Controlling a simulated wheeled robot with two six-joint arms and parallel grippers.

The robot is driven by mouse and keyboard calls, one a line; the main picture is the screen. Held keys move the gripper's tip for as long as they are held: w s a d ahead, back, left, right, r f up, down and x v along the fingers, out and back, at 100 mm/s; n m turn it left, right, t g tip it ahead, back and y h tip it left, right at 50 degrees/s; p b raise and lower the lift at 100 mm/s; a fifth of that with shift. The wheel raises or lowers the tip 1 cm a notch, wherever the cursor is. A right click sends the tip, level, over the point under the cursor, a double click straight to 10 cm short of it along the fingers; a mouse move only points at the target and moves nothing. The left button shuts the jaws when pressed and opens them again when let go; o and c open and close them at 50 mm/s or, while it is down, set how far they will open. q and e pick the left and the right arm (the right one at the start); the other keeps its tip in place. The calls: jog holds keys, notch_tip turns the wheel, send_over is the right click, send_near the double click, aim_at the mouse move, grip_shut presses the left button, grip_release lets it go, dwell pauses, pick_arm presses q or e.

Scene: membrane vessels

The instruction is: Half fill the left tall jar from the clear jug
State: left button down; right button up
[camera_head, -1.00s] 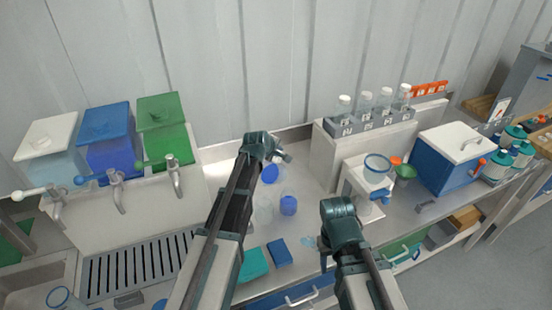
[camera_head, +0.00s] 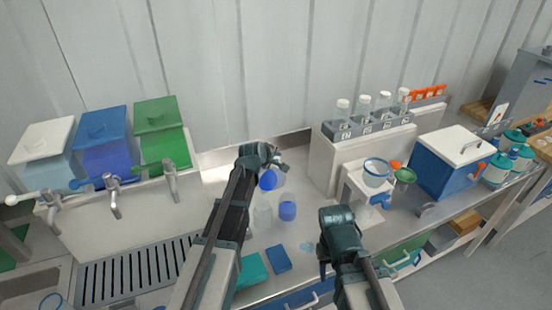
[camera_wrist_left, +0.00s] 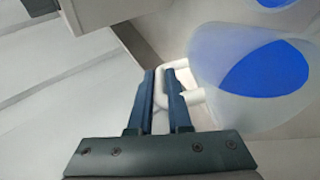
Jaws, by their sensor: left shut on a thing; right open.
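My left gripper (camera_head: 277,158) is shut on the white handle (camera_wrist_left: 190,97) of the clear jug (camera_head: 268,181). The jug holds blue liquid, which also shows large in the left wrist view (camera_wrist_left: 222,65). It is held up, seemingly tilted, above and behind two jars. The left tall jar (camera_head: 263,218) is clear and pale; its level is too faint to tell. The other jar (camera_head: 288,210) beside it holds blue. Whether liquid is flowing from the jug cannot be made out. My right gripper (camera_head: 323,268) is open and empty over the bench's front part.
A teal pad (camera_head: 252,270) and a blue pad (camera_head: 278,259) lie in front of the jars. A pale blue patch (camera_head: 306,246) is on the bench. Taps and coloured tanks (camera_head: 102,145) stand left; a bottle rack (camera_head: 370,125) and blue cooler (camera_head: 445,168) stand right.

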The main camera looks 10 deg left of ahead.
pick_arm(q)
jog(key=shift+s+a+t+b, duration=0.1)
jog(key=shift+s+t+b, duration=0.55)
jog(key=shift+t+b, duration=0.7)
dwell(1.5)
jog(key=shift+s+a+r+t+h+b, duration=0.15)
jog(key=shift+s+t+h+b, duration=0.3)
jog(key=shift+b, duration=0.95)
dwell(0.8)
